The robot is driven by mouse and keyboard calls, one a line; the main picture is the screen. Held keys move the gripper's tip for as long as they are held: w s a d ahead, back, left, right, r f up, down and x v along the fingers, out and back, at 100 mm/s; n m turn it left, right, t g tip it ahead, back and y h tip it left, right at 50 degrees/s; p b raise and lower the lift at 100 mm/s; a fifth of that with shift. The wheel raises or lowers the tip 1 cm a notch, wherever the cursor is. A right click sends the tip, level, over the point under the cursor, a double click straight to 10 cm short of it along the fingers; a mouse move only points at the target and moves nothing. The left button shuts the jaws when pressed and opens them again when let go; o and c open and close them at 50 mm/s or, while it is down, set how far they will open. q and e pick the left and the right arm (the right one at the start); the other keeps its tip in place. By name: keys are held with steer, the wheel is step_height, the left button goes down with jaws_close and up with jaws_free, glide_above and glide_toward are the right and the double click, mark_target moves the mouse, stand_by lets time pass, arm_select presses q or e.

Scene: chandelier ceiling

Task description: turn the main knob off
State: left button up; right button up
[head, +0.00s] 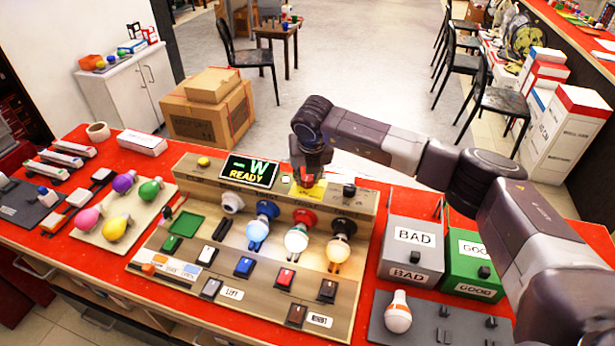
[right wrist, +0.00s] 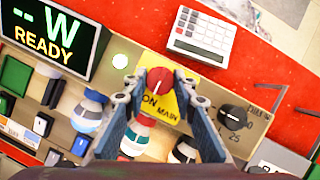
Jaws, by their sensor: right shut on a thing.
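The red main knob (right wrist: 160,82) sits on a yellow plate (right wrist: 168,112) printed "ON" and "MAIN" in the right wrist view. My right gripper (right wrist: 160,78) has its two fingers on opposite sides of the knob and is shut on it. My left gripper is not in view.
A black dial (right wrist: 232,117) stands close to the right of the knob, and a calculator-like device (right wrist: 200,38) lies behind. Several bulbs, some lit (head: 296,238), stand in front on the panel. BAD (head: 412,251) and GOOD (head: 472,264) boxes are on the right.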

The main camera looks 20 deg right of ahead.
steer(key=n+b, duration=0.1)
steer(key=n+y+b, duration=0.1)
steer(key=b, duration=0.1)
steer(key=n+b, duration=0.2)
steer(key=shift+d+f+y, duration=0.15)
steer(key=shift+f+y, duration=0.1)
steer(key=shift+y, duration=0.05)
steer(key=n+b, duration=0.1)
steer(key=n+y+b, duration=0.1)
steer(key=n, duration=0.1)
steer(key=shift+w+d+r+n, duration=0.1)
steer(key=shift+r+n, duration=0.05)
steer(key=shift+n, duration=0.15)
steer(key=shift+n+g+y+b, duration=0.4)
steer(key=shift+n+y+b, duration=0.15)
steer(key=shift+n, duration=0.35)
steer(key=n, duration=0.2)
steer(key=shift+r+n+g+y+b, duration=0.1)
steer(key=shift+n+g+y+b, duration=0.2)
steer(key=shift+g+y, duration=0.1)
steer(key=n+g, duration=0.1)
steer(key=n, duration=0.4)
steer(key=shift+w+d+n+g+y, duration=0.1)
steer(key=shift+w+n+g+y, duration=0.1)
steer(key=shift+n+g+y, duration=0.15)
steer(key=shift+r, duration=0.1)
steer(key=o, duration=1.2)
steer(key=shift+c, duration=0.2)
